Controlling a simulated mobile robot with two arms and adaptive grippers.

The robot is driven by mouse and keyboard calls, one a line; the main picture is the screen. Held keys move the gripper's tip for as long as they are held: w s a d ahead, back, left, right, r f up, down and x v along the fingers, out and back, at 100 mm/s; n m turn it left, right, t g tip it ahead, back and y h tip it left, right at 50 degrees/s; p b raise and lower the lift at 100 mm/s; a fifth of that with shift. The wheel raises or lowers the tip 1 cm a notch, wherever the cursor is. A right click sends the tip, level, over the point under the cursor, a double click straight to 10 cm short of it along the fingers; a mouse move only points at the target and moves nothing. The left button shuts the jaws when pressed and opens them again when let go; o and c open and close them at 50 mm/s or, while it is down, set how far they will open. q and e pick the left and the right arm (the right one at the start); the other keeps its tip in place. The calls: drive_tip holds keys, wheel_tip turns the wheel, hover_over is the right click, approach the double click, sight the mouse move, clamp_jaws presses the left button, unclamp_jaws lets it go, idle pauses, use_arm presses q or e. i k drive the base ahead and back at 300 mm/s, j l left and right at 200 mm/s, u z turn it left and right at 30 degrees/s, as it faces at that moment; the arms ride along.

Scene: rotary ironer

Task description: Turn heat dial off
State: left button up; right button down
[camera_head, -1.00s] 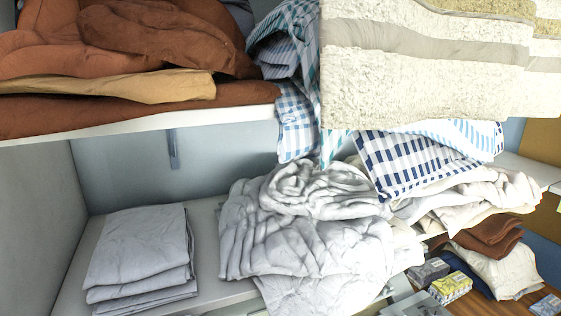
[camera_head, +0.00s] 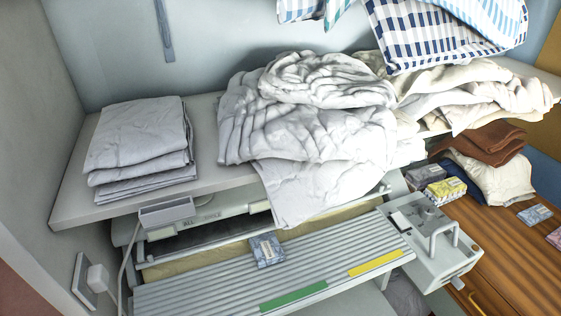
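The rotary ironer (camera_head: 270,275) stands below a shelf, with a ribbed pale front board marked by a green strip (camera_head: 294,296) and a yellow strip (camera_head: 376,263). Its control housing (camera_head: 432,240) is at the right end, with a raised handle on top and a small dark knob-like part (camera_head: 458,283) low on the side. I cannot tell whether that part is the heat dial, nor its setting. Neither of my grippers is in view.
A white shelf (camera_head: 75,207) above the ironer holds folded grey cloths (camera_head: 140,145) and a crumpled white sheet (camera_head: 310,110) that hangs over the ironer. A small packet (camera_head: 267,250) lies on the ironer. A wooden surface (camera_head: 510,245) at right holds cloths and small boxes.

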sight(427, 212)
drive_tip(key=k+l+u, duration=0.2)
drive_tip(key=l, duration=0.25)
drive_tip(key=k+l+u, duration=0.15)
drive_tip(key=l, duration=0.3)
drive_tip(key=k+l+u, duration=0.35)
drive_tip(key=k+l, duration=0.15)
drive_tip(key=l, duration=0.25)
drive_tip(key=l+u, duration=0.45)
drive_tip(key=l, duration=0.7)
